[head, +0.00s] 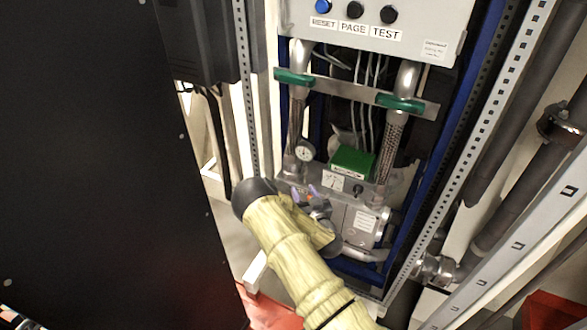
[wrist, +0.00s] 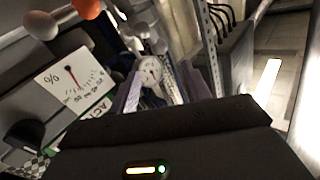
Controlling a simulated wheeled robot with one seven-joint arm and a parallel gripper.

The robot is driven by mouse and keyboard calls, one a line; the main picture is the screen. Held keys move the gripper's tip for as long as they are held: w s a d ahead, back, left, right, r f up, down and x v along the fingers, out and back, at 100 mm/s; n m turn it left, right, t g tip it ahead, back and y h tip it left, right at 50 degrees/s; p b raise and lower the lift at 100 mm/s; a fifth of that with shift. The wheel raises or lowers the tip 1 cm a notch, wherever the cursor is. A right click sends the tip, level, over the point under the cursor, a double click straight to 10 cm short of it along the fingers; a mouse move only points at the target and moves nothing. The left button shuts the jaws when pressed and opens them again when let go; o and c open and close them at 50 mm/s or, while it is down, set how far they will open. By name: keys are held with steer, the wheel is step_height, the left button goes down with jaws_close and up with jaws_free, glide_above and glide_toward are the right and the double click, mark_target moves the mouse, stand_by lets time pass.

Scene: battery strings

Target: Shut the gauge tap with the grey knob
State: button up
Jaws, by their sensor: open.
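A small round white gauge (head: 305,150) stands on the left pipe fitting in the head view. It also shows in the wrist view (wrist: 150,70), just beyond my fingers. I cannot make out the grey tap knob for certain. A pale grey round knob (wrist: 42,25) shows at the upper left of the wrist view, beside an orange one (wrist: 88,8). My gripper (head: 306,190) is in front of the lower unit, below the gauge, partly hidden by my forearm. Its two purplish fingers are apart in the wrist view (wrist: 153,92), with nothing seen held between them.
A metal unit (head: 361,222) with a green box (head: 353,162) sits behind my gripper. Two green handles (head: 294,78) (head: 400,103) cross the pipes above. A panel with buttons (head: 375,20) is higher up. Perforated rack posts (head: 245,75) flank the bay. A dark cabinet fills the left.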

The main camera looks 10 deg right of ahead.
mark_target(294, 172)
steer(key=w, duration=0.3)
steer(key=w+a+p, duration=0.1)
steer(key=w, duration=0.3)
steer(key=w+a+p, duration=0.1)
steer(key=w, duration=0.3)
steer(key=shift+w+d, duration=0.1)
steer(key=shift+w, duration=0.15)
steer(key=c, duration=1)
